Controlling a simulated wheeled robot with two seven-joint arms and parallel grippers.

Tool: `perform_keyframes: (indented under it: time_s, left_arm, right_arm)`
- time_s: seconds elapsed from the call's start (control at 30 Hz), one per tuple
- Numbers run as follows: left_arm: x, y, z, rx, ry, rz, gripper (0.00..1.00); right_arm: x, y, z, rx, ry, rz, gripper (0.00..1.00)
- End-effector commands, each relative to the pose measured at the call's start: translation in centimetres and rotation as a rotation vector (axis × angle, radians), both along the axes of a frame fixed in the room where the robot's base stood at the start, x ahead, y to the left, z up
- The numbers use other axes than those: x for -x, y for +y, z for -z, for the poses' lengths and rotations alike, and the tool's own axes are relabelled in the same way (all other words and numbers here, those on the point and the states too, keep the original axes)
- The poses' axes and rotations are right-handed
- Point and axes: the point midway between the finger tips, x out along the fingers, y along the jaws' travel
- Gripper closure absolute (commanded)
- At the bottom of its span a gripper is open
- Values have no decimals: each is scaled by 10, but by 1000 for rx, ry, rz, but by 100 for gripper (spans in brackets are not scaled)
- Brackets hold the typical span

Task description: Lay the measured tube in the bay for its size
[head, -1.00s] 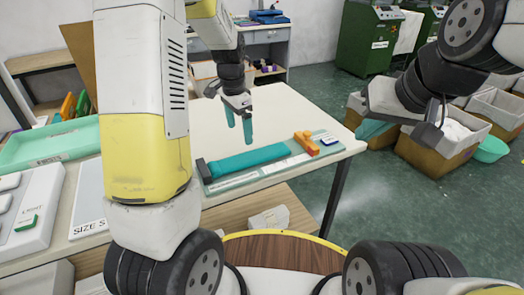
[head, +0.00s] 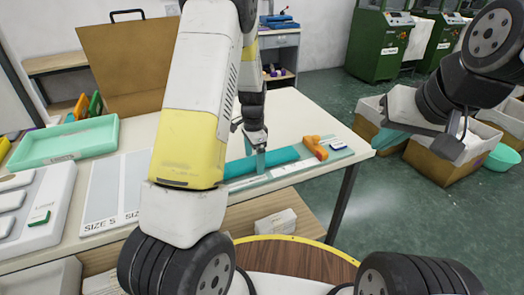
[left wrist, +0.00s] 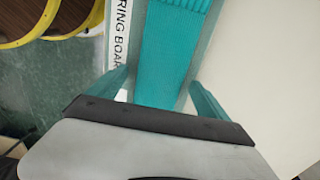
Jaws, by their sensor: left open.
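The teal ribbed tube (head: 280,158) lies flat along the measuring board (head: 262,181), partly hidden by my left arm in the head view. My left gripper (head: 259,162) is open and down over the tube. In the left wrist view its two teal fingers stand on either side of the tube (left wrist: 172,55), one over the board's lettered edge. An orange slider (head: 315,147) sits at the board's right end. Grey bays marked SIZE S (head: 107,195) and another SIZE label lie left of my arm, partly hidden. My right gripper (head: 425,135) hangs at the right; its jaw state is unclear.
A mint tray (head: 68,143) and a pale panel with a green button (head: 40,205) lie at the table's left. A brown board (head: 135,65) stands behind. The table's far middle is clear. Cardboard boxes (head: 433,162) stand on the floor at right.

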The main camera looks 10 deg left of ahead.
Motion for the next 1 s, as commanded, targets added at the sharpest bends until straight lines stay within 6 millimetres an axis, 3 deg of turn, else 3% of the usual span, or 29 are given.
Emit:
perform_keyframes:
  time_s: [0.13, 0.47, 0.77, 1.0]
  left_arm:
    - [0, 0, 0, 0, 0, 0, 13]
    - [0, 0, 0, 0, 0, 0, 76]
    - [0, 0, -8, 1, -1, 0, 76]
    - [-1, 0, -54, 1, -4, 0, 76]
  right_arm:
    - [0, 0, 0, 0, 0, 0, 100]
    - [0, 0, 0, 0, 0, 0, 100]
    - [0, 0, 0, 0, 0, 0, 100]
    - [0, 0, 0, 0, 0, 0, 100]
